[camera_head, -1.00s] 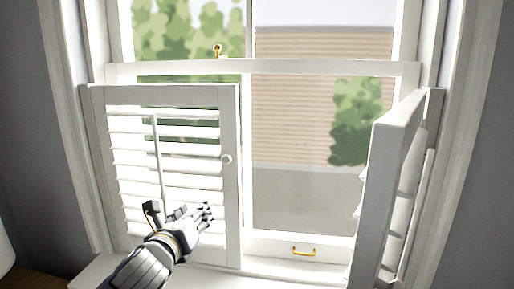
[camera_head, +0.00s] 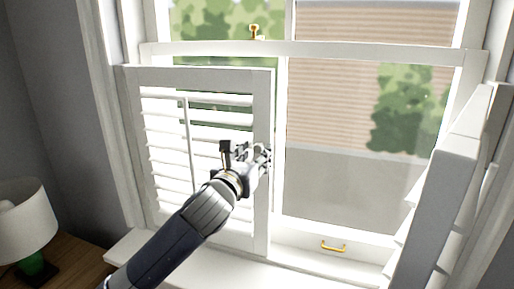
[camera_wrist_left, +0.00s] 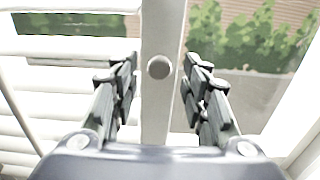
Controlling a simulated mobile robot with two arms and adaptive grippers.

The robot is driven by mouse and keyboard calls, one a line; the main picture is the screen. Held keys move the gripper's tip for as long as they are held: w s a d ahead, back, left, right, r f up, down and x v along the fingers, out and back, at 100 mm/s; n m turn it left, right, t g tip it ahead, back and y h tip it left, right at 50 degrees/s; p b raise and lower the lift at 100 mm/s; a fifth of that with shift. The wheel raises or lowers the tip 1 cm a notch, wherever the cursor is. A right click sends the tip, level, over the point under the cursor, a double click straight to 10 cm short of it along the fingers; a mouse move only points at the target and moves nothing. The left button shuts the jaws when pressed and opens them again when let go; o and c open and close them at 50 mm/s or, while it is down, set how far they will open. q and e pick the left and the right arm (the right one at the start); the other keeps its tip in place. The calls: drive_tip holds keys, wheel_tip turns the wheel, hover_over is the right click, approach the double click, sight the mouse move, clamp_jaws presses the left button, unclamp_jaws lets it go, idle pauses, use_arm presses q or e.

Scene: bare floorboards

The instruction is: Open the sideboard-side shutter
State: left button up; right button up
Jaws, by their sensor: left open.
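The left shutter (camera_head: 262,100), a white louvred panel with a tilt rod, stands across the left half of the window, on the side of the wooden sideboard (camera_head: 68,262). My left gripper (camera_head: 262,156) is in front of its right stile. In the left wrist view, the open fingers (camera_wrist_left: 159,82) stand on either side of the stile (camera_wrist_left: 156,115), with the round knob (camera_wrist_left: 159,67) between their tips. I cannot tell whether they touch it. In the head view the gripper hides the knob. My right gripper is not in view.
The right shutter (camera_head: 440,190) is swung out into the room at the right. A lamp with a white shade (camera_head: 24,222) stands on the sideboard at the left. The white sill (camera_head: 250,275) runs below the window. A brass handle (camera_head: 333,246) is on the lower sash.

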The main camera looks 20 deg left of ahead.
use_arm(q)
drive_tip(key=shift+w+r, duration=0.1)
drive_tip(key=shift+w, duration=0.8)
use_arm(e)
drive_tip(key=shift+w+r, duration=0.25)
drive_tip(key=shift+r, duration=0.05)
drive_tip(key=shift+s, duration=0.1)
use_arm(q)
clamp_jaws()
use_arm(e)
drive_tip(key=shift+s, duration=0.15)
